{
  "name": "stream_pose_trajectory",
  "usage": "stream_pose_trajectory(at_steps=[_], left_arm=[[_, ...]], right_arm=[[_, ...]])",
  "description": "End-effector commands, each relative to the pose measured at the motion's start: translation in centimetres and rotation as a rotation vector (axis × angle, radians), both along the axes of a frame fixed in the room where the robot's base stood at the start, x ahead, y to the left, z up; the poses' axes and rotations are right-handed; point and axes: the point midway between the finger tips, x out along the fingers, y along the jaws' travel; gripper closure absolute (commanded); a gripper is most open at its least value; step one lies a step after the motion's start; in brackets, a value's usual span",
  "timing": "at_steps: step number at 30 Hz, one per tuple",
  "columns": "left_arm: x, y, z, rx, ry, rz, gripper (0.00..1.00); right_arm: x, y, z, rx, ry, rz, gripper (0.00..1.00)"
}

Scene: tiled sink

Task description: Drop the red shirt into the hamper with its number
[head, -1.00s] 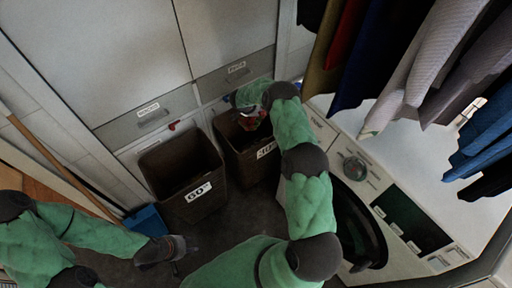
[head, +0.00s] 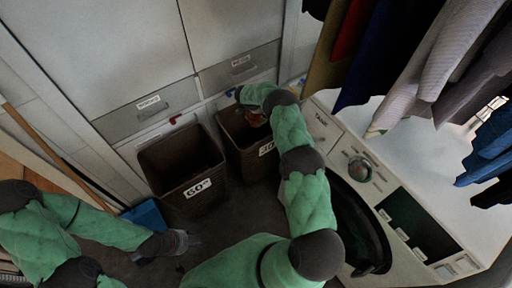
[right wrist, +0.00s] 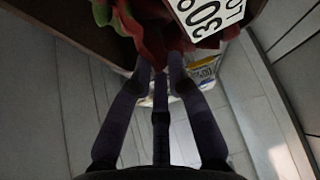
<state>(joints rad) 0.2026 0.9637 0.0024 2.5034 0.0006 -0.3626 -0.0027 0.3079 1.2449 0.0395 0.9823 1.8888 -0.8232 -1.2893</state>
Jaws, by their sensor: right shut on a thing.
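The red shirt (right wrist: 152,38) is bunched between the fingertips of my right gripper (right wrist: 157,72), which is shut on it. In the head view, my right gripper (head: 257,112) is over the opening of the brown hamper labelled 30 (head: 240,152), and only a little red shows there. In the right wrist view the shirt overlaps the hamper's 30 label (right wrist: 206,14). A second brown hamper, labelled 60 (head: 182,190), stands to the left. My left gripper (head: 181,243) is low at the left, away from both hampers; its fingers are too dark to read.
A white washing machine (head: 330,145) stands right of the hampers. Several garments (head: 440,60) hang above it at the upper right. Drawers and cabinets (head: 145,108) line the back. A blue object (head: 147,217) lies left of the 60 hamper. A packet (right wrist: 203,73) shows beyond my right fingers.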

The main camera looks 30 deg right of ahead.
Motion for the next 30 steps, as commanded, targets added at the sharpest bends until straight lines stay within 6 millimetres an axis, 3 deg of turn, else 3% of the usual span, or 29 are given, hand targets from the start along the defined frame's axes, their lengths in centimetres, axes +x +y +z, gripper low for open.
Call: stream_pose_trajectory(at_steps=[6,16,17,19,30], left_arm=[[0.0,0.0,-1.5,0.0,0.0,0.0,0.6],[0.0,0.0,-1.6,0.0,0.0,0.0,0.6],[0.0,0.0,-1.6,0.0,0.0,0.0,0.6],[0.0,0.0,-1.6,0.0,0.0,0.0,0.6],[0.0,0.0,-1.6,0.0,0.0,0.0,0.6]], right_arm=[[0.0,0.0,-2.2,0.0,-0.001,0.001,1.0],[0.1,0.0,-2.3,-0.001,-0.002,0.001,1.0],[0.1,0.0,-2.3,-0.001,-0.002,0.001,0.74],[0.1,0.0,-2.4,-0.001,-0.002,0.001,0.55],[0.0,0.2,-2.3,0.001,0.0,0.001,0.55]])
